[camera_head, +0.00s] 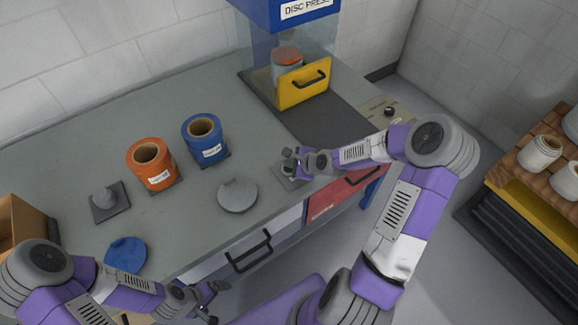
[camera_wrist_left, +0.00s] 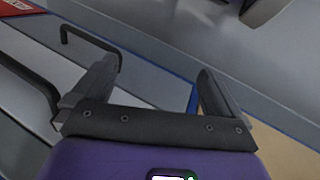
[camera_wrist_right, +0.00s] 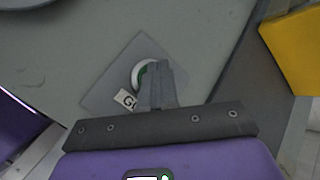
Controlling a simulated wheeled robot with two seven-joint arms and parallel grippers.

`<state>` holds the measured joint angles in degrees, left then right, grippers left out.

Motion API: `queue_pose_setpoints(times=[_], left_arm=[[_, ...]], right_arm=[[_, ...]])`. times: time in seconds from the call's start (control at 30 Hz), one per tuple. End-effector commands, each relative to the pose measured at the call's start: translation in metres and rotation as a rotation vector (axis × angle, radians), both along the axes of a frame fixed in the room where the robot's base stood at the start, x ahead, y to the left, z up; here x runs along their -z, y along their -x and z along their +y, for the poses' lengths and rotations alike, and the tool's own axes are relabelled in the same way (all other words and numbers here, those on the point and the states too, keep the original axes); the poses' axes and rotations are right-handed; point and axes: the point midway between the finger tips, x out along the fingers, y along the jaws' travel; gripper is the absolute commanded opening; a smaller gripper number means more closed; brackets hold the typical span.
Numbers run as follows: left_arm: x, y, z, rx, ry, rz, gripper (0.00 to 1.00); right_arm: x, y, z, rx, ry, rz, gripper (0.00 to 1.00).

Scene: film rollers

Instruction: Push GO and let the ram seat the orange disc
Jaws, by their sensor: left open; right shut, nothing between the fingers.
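The disc press (camera_head: 290,30) stands at the back of the bench with a yellow front door (camera_head: 303,83) with a dark handle. Behind the door the orange disc (camera_head: 287,53) shows on top of a roller inside the press. The GO button (camera_wrist_right: 142,74) is green with a pale ring on a grey plate labelled with a "G". My right gripper (camera_wrist_right: 157,68) is shut and empty, its fingertips over the button and hiding part of it; contact cannot be told. In the head view the right gripper (camera_head: 291,162) is at the bench's front edge. My left gripper (camera_wrist_left: 150,80) is open and empty before the drawers.
An orange roller (camera_head: 151,165) and a blue roller (camera_head: 205,139) stand on the bench (camera_head: 100,150). A grey disc (camera_head: 237,195), a blue disc (camera_head: 125,254) and a grey knobbed stand (camera_head: 108,203) lie nearer the front. A shelf with white jars (camera_head: 540,153) is at right.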

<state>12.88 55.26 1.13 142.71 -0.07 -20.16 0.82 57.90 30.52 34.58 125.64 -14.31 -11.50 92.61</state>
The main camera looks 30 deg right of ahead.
Motion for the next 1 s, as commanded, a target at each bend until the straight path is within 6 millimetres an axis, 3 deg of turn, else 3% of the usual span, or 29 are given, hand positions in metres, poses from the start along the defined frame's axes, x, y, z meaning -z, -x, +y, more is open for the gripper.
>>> queue_pose_setpoints(times=[0.47,1.0], left_arm=[[0.000,0.000,0.000,0.000,0.000,0.000,1.00],[-0.019,0.000,0.000,0.000,0.000,0.000,1.00]], right_arm=[[0.002,0.001,0.000,0.001,-0.001,0.002,0.00],[-0.016,0.000,-0.001,0.001,0.000,0.001,0.00]])
